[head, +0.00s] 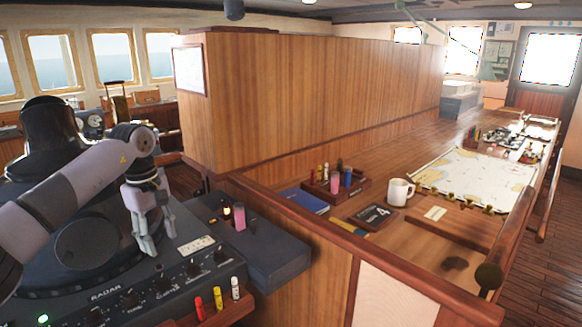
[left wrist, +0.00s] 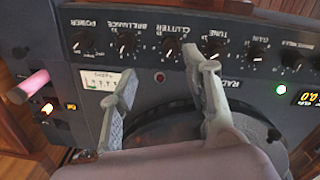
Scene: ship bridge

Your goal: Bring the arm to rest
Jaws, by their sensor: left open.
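My left gripper (head: 160,243) hangs pointing down over the radar console (head: 110,285), near its row of knobs. Its two fingers are apart with nothing between them. In the left wrist view the open fingers (left wrist: 160,68) show over the console's front panel (left wrist: 180,75), with the knobs beyond the tips. I cannot tell exactly how far the tips are above the panel. My left arm reaches in from the left edge of the head view. My right gripper is in neither view.
A pink cylinder (head: 239,216) stands on the console's right part, right of the gripper. Red, yellow and white cylinders (head: 218,298) sit in a rack at the front. A white mug (head: 398,192), chart (head: 475,178) and rack of cylinders (head: 336,187) are on the wooden counter.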

